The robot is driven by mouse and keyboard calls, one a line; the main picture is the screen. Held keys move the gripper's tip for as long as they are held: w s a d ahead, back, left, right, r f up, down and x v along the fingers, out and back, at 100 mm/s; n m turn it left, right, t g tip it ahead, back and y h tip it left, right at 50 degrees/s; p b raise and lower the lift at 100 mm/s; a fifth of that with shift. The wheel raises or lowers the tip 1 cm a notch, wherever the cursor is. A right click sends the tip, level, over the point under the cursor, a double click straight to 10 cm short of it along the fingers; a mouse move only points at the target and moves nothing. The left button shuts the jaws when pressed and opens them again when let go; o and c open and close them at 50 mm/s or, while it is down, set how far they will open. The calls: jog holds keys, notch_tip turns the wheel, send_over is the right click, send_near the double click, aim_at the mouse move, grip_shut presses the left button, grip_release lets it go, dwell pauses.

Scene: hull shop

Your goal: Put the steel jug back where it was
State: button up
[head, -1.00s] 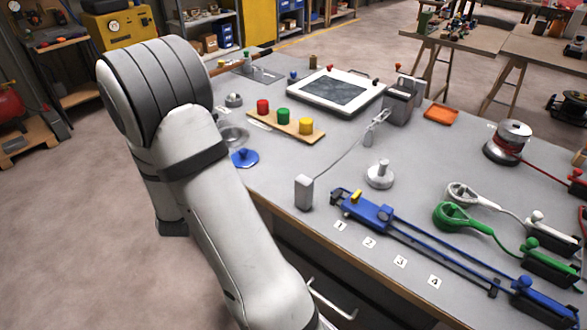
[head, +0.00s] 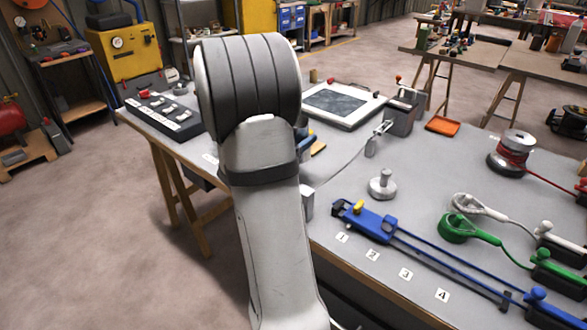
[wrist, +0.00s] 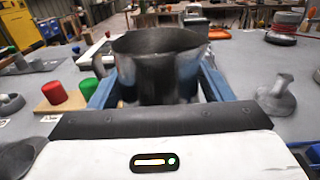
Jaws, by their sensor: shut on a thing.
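The steel jug (wrist: 160,68) is a grey metal vessel with a wide open rim and a handle on its left side, seen in the wrist view. My gripper (wrist: 157,82) is shut on it, with a blue finger on each side of its body. The jug looks upright, and its base is hidden by my gripper. It appears above the bench, but its height cannot be told.
On the grey bench stand a metal knobbed piece (head: 382,185), a blue slide rig (head: 370,218), a white-framed panel (head: 340,105), an orange tray (head: 442,126) and a red-wound spool (head: 512,150). A black switch box (head: 165,112) is at the left end. Red (wrist: 55,92) and green cylinders (wrist: 90,86) show left of the jug.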

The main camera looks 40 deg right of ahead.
jog(key=shift+f+b, duration=0.5)
jog(key=shift+f, duration=3.05)
jog(key=shift+f, duration=0.15)
jog(key=o, duration=1.2)
jog(key=shift+o, duration=0.2)
jog(key=shift+a+r, duration=0.2)
jog(key=shift+a, duration=0.05)
jog(key=a, duration=0.7)
jog(key=s+a, duration=0.1)
jog(key=a, duration=0.3)
jog(key=shift+s+a, duration=0.1)
jog(key=shift+a, duration=0.15)
